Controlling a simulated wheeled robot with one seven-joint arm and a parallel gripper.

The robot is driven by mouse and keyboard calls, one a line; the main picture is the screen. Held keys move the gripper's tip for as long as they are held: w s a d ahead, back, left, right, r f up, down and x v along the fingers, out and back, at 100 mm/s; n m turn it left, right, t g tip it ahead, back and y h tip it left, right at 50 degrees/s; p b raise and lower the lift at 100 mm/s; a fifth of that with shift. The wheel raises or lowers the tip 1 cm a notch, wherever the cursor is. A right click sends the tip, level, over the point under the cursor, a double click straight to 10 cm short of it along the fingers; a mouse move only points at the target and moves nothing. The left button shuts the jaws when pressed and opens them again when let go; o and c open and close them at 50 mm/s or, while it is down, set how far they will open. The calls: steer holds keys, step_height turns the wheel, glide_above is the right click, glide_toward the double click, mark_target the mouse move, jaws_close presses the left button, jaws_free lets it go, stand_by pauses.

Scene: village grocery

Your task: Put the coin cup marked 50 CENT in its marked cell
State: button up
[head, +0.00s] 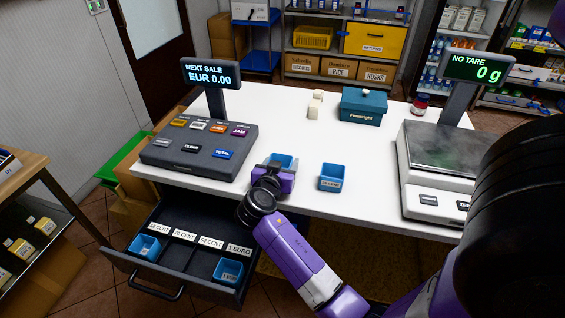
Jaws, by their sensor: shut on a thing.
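My gripper (277,170) is over the front part of the white counter, shut on a blue coin cup (284,160). The gripper hides most of this cup and its label, so I cannot read its mark. A second blue coin cup (333,177) stands upright on the counter to the right; its label is too small to read surely. The open cash drawer (183,262) has cells labelled 10 CENT, 20 CENT, 50 CENT (211,243) and 1 EURO. A blue cup (146,247) sits in the leftmost cell and another (228,272) in the rightmost. The two middle cells look empty.
The register (199,148) with its display stands above the drawer on the counter. The counter's middle is clear.

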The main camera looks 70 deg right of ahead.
steer(key=o, duration=1.3)
steer(key=shift+r+p, duration=0.1)
steer(key=shift+p, duration=0.45)
